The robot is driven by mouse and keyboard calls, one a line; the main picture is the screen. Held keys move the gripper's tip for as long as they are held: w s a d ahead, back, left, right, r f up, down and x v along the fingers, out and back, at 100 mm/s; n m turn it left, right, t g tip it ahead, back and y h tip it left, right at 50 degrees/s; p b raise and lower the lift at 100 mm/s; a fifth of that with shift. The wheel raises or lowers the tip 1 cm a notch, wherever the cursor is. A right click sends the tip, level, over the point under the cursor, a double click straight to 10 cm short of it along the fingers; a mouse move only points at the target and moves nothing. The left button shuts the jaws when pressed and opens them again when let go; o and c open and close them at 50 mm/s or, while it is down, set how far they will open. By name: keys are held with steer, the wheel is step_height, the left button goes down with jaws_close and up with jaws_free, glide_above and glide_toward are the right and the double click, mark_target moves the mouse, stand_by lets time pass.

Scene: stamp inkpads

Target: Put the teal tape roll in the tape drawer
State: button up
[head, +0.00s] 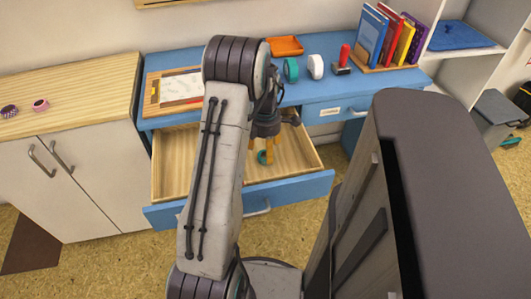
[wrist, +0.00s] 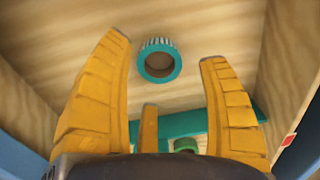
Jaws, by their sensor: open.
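The teal tape roll (wrist: 159,79) lies in the open drawer, on its wooden floor, ahead of my fingers in the wrist view. In the head view a bit of it (head: 262,157) shows beside my finger. The drawer (head: 178,168) is pulled out from the blue desk. My gripper (head: 271,150) points down into the drawer. In the wrist view its yellow fingers (wrist: 165,50) are spread apart with nothing between them, and the roll appears apart from them. My arm hides part of the drawer.
On the desk (head: 330,92) stand a green-teal roll (head: 291,69), a white roll (head: 316,67), a red-handled stamp (head: 343,59), an orange tray (head: 285,46) and books (head: 385,38). A teal strip and green ring (wrist: 187,145) show low in the wrist view, partly hidden.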

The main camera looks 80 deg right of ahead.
mark_target(265, 159)
step_height(265, 159, up, 9)
steer(key=p, duration=0.1)
stand_by(0.3)
steer(key=shift+w, duration=0.15)
steer(key=w+a+r, duration=0.3)
steer(key=w+a, duration=0.1)
steer(key=w, duration=0.4)
steer(key=w+a+r, duration=0.3)
steer(key=w+a, duration=0.1)
steer(key=w, duration=0.4)
steer(key=w+a+r+m+h, duration=0.1)
steer(key=w+a+r+m, duration=0.15)
steer(key=w+a, duration=0.75)
steer(key=s+a+m+t, duration=0.1)
steer(key=s+a, duration=0.1)
steer(key=a, duration=1.1)
steer(key=s+a+r+t+y, duration=0.1)
steer(key=s+a, duration=0.2)
steer(key=a, duration=1.1)
steer(key=shift+s+r+m+t, duration=0.2)
steer(key=shift+m+t, duration=0.1)
steer(key=shift+m, duration=0.05)
